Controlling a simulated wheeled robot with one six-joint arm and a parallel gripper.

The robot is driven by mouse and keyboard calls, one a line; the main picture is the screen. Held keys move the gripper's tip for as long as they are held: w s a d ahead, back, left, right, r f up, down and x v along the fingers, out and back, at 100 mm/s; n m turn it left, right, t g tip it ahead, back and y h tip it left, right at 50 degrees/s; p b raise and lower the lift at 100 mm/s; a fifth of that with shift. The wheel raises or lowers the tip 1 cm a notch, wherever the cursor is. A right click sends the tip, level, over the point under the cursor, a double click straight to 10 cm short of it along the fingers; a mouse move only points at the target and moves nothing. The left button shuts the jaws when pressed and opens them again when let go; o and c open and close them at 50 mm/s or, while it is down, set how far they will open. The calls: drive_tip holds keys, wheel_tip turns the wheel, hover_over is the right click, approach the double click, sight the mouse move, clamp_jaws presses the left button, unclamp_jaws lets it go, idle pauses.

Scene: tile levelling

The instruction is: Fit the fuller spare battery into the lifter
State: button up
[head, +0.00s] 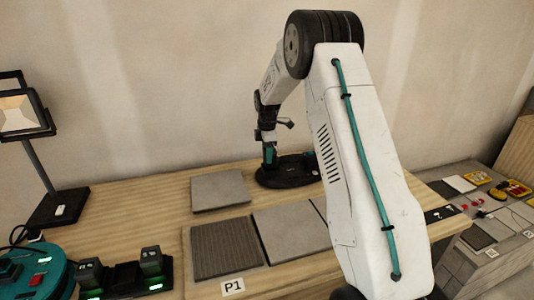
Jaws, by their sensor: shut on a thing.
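My gripper (268,155) points down at the back of the bench, over the left part of a black round base (290,177). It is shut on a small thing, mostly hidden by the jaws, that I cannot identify. Two dark battery-like blocks stand at the front left, one on the left (90,275) and one on the right (151,262), in a black holder (125,280) with green lights. Their charge cannot be read clearly. A teal round machine (35,272) with a red part stands at the left edge. I cannot tell which thing is the lifter.
A grey tile (220,191) lies loose in front of the wall. A ribbed panel (226,249) labelled P1 and a grey tile (290,232) lie nearer. A work lamp (22,115) stands at the left. A side table (500,235) at the right holds small yellow and red items.

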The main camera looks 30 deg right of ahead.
drive_tip(key=shift+f, duration=1.75)
idle(1.7)
drive_tip(key=o, duration=1.1)
drive_tip(key=shift+r, duration=0.1)
wheel_tip(320, 180, up, 8)
drive_tip(key=shift+f, duration=0.2)
